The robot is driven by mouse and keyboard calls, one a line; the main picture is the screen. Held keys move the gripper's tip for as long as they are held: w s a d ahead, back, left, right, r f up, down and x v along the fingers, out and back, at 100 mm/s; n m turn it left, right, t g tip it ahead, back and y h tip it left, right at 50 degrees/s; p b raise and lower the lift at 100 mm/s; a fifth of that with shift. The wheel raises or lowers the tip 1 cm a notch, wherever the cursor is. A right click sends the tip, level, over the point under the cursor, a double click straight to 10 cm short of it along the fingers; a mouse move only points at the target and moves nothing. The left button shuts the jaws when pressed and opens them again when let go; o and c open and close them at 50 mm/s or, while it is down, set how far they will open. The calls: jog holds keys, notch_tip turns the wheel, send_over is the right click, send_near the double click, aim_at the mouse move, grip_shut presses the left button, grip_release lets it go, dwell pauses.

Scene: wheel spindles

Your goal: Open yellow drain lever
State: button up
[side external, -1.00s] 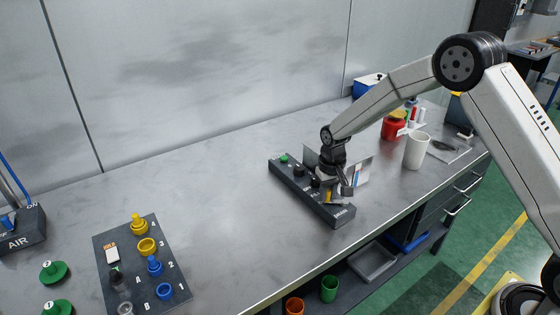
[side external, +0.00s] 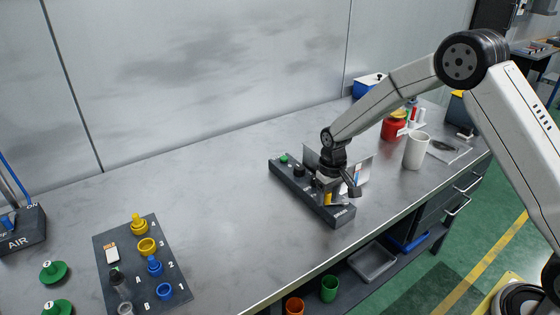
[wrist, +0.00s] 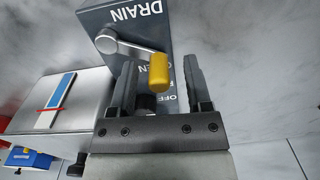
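The drain lever is a silver arm (wrist: 128,48) on a round pivot with a yellow handle (wrist: 159,72) at its end. It sits on the dark control box (wrist: 93,18) by the word DRAIN. In the wrist view the handle lies between the two dark fingers of my open gripper (wrist: 160,66), with a gap visible on each side. In the side view the yellow handle (side external: 328,199) shows just below my gripper (side external: 338,190), near the box's front end. The fingers partly cover the OPEN and OFF lettering.
The box also carries a green button (side external: 284,159) and dark knobs. An upright panel stands behind my gripper. A white cup (side external: 416,151) and a red container (side external: 393,128) stand to the right. A spindle board (side external: 118,238) lies at left; the table between is clear.

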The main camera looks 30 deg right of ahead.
aim_at(329, 193)
dwell(0.3)
jog(key=shift+r, duration=3.9)
jog(key=s+r+t, duration=0.1)
jog(key=s+t, duration=0.1)
jog(key=s, duration=1.8)
jog(key=shift+s+a+r+t, duration=0.2)
jog(key=shift+s+a+t, duration=0.1)
jog(key=shift+s, duration=0.05)
